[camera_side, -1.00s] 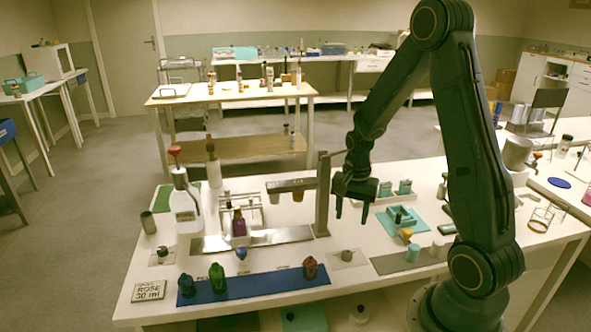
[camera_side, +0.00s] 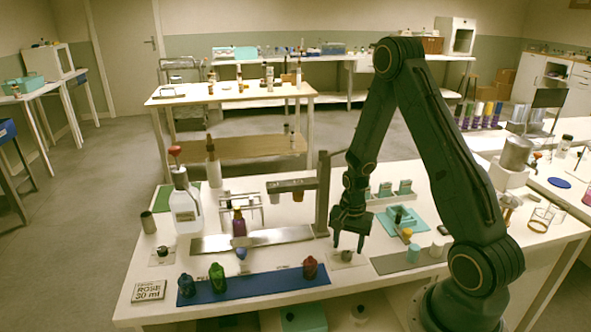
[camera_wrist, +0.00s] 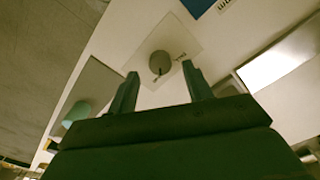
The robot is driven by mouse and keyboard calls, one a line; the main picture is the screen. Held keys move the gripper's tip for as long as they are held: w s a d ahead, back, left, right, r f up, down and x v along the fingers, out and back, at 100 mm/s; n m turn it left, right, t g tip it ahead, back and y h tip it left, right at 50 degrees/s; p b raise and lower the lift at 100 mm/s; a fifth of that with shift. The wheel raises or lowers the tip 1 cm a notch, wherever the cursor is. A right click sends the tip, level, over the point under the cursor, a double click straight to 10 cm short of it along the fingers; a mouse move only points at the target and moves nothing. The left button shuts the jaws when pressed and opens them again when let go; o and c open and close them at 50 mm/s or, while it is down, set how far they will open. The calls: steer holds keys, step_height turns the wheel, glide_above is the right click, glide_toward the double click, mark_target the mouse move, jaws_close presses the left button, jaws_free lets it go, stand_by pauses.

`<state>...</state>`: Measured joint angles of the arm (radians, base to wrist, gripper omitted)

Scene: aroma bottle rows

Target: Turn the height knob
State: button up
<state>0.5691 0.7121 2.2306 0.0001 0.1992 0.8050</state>
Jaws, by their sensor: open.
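A round grey knob (camera_side: 347,256) sits on a pale square plate (camera_side: 336,264) at the foot of the upright post. In the wrist view the knob (camera_wrist: 160,62) shows a dark pointer mark, with small lettering on its plate (camera_wrist: 187,42) that I cannot read clearly. My gripper (camera_side: 348,246) points down, open and empty, just above the knob. In the wrist view its two fingertips (camera_wrist: 160,71) lie to either side of the knob's near edge. A second knob (camera_side: 162,251) sits on a small plate at the table's left.
The metal post (camera_side: 322,200) with its overhanging arm stands close to the left of my gripper. A grey mat (camera_side: 385,264) with small cups lies to the right.

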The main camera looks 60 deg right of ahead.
mark_target(347, 256)
steer(key=shift+f, duration=1.45)
steer(key=shift+c, duration=0.4)
steer(key=c, duration=0.9)
